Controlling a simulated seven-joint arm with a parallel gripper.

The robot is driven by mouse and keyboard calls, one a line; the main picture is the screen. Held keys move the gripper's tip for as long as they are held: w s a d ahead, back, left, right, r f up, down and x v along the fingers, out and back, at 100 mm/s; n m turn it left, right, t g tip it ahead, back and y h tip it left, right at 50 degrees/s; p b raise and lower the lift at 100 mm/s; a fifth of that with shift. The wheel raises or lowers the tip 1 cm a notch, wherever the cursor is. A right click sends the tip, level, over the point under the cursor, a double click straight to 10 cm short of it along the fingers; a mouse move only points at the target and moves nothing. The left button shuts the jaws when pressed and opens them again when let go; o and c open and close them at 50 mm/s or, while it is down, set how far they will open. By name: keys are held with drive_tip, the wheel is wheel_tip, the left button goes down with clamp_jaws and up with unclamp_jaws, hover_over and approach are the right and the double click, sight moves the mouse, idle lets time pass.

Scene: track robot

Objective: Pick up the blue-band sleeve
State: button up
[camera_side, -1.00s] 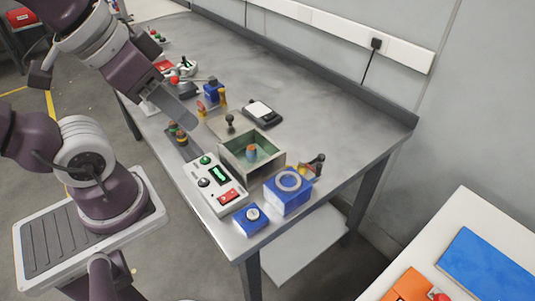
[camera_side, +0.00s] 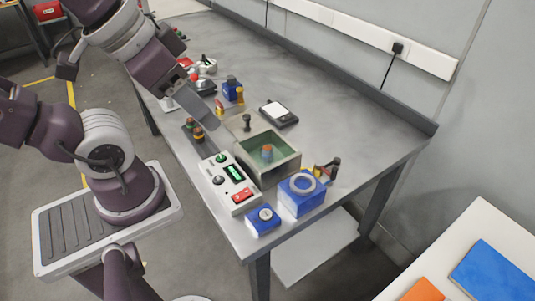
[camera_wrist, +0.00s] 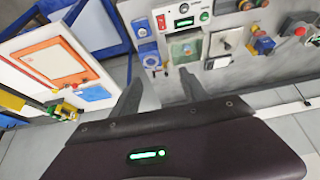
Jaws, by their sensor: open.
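A small sleeve with an orange top and a bluish band (camera_side: 267,152) stands upright inside an open, green-lined box (camera_side: 288,168) on the bench; I take it for the blue-band sleeve. In the wrist view the box (camera_wrist: 173,52) is ahead, beyond my fingertips, and the sleeve is too small there to make out its band. My gripper (camera_side: 212,122) is above the bench, left of the box and apart from it. In the wrist view my gripper (camera_wrist: 160,78) has its two fingers spread with nothing between them.
A control panel (camera_side: 230,183) stands in front of the box, and a blue block with a ring (camera_side: 301,195) to its right. A blue button box (camera_side: 262,221) is at the bench corner. Two banded pieces (camera_side: 198,134) stand left of the box. The bench's back right is clear.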

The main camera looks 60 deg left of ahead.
sight(268, 148)
drive_tip(key=w+a+f+m+g+y, duration=0.1)
drive_tip(key=w+f+m+g+y, duration=0.1)
drive_tip(key=w+f+m+y, duration=0.65)
drive_tip(key=w+a+f+m+g+y, duration=0.1)
drive_tip(key=w+f+m+y, duration=0.3)
drive_tip(key=w+f+m, duration=0.75)
drive_tip(key=shift+h, duration=0.25)
drive_tip(key=a+f, duration=0.6)
drive_tip(key=shift+s+a+f, duration=0.2)
drive_tip(key=shift+f, duration=0.1)
clamp_jaws()
